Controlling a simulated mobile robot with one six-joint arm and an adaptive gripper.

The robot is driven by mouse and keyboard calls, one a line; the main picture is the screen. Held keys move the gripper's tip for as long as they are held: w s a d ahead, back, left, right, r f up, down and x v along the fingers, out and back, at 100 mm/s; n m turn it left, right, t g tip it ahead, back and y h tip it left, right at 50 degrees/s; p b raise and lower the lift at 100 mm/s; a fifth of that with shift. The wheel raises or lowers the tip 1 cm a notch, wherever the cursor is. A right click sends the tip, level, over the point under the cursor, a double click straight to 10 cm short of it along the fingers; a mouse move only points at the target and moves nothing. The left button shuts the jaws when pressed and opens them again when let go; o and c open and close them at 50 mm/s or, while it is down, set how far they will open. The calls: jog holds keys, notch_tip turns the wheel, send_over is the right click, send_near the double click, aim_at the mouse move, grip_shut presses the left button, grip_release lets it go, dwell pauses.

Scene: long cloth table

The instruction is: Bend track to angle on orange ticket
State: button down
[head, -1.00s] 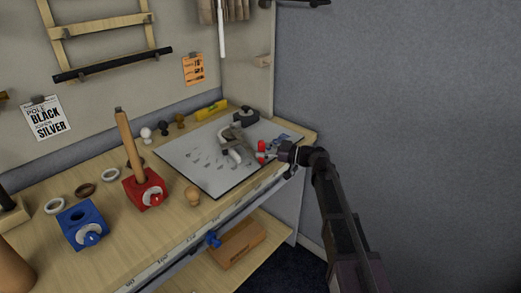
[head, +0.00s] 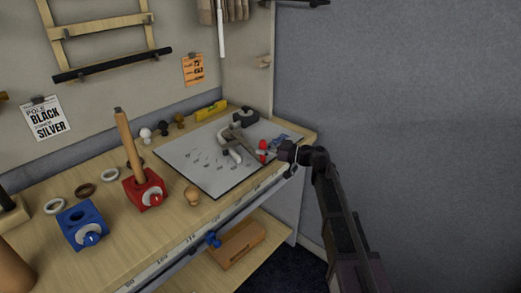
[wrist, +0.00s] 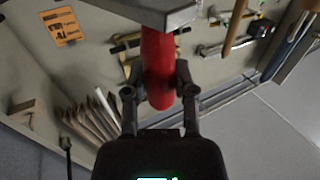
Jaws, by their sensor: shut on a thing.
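The orange ticket (head: 193,70) is clipped to the back panel, and it also shows in the wrist view (wrist: 61,26). Its print is too small to read surely. On the marked white board (head: 190,160) stands a grey bending tool (head: 239,138) with a pale curved piece (head: 234,154) at its front; I cannot tell which part is the track. My gripper (wrist: 157,88) is shut on a red handle (wrist: 157,60), which hangs below a grey bar (wrist: 150,10). In the head view the red handle (head: 263,145) is at the board's right side.
A red block (head: 145,190) with an upright wooden rod and a blue block (head: 82,225) stand on the left of the table. A wooden knob (head: 192,196) is near the front edge. A yellow level (head: 211,110) lies at the back. A wall is close on the right.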

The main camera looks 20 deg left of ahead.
jog(key=shift+c, duration=2.1)
grip_release()
jog(key=shift+d, duration=0.1)
jog(key=d, duration=1.1)
jog(key=shift+w+d, duration=0.35)
jog(key=shift+w, duration=0.05)
jog(key=shift+r, duration=0.1)
